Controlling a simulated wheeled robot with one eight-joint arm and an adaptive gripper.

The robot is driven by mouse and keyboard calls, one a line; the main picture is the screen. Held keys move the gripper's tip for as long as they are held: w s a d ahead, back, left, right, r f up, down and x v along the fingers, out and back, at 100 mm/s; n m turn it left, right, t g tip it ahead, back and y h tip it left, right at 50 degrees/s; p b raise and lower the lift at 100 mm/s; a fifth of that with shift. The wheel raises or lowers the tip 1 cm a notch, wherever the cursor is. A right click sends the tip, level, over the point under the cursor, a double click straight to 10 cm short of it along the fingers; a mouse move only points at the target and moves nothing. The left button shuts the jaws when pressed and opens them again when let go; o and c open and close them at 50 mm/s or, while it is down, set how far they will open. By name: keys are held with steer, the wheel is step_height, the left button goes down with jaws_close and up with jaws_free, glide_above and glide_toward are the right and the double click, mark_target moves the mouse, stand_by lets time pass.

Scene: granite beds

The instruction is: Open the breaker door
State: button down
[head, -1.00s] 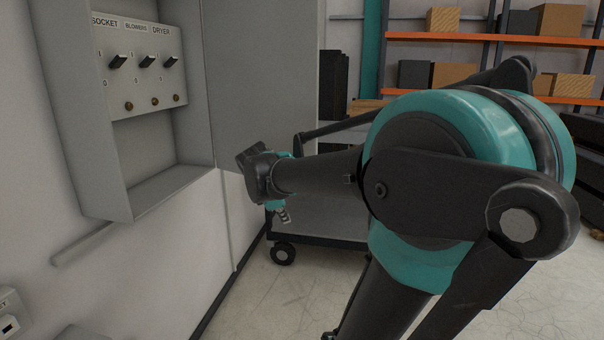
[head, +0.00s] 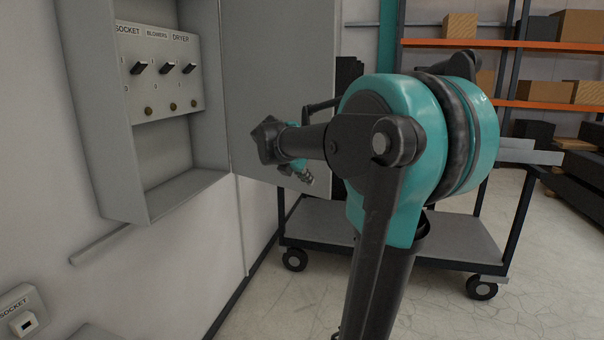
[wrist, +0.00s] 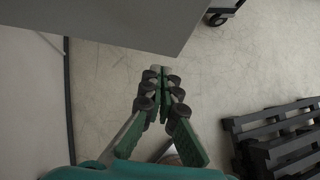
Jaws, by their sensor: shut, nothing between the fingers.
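The grey breaker box (head: 150,207) on the wall at the left stands open. Its panel shows three black switches under the labels SOCKET, BLOWERS and DRYER. The breaker door (head: 275,65) is swung out from the box's right side, its broad face in view. My gripper (head: 307,179) is in front of the door's lower part in the head view, pointing down to the right. In the wrist view the gripper (wrist: 160,72) is shut and empty, with its fingertips close below the edge of a grey panel (wrist: 120,18), apparently the door. I cannot tell whether they touch.
A dark-framed cart (head: 455,240) stands behind my arm. Orange shelves (head: 490,43) with boxes are at the back right. Dark slatted pallets (wrist: 280,140) lie at the right in the wrist view. Pale floor (head: 540,270) is clear at the lower right.

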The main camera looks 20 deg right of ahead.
mark_target(321, 183)
steer(key=shift+w+d+f, duration=0.25)
steer(key=shift+w+d, duration=0.3)
steer(key=shift+d, duration=0.2)
steer(key=shift+w+d+f, duration=0.3)
steer(key=shift+w+d, duration=0.25)
steer(key=shift+d, duration=0.2)
steer(key=shift+w+d+f, duration=0.25)
steer(key=shift+w+d, duration=0.3)
steer(key=shift+d, duration=0.2)
steer(key=shift+w+d, duration=0.1)
steer(key=shift+d, duration=0.1)
steer(key=w+d, duration=1.2)
steer(key=d, duration=0.1)
steer(key=shift+w, duration=0.25)
steer(key=shift+s+a, duration=0.1)
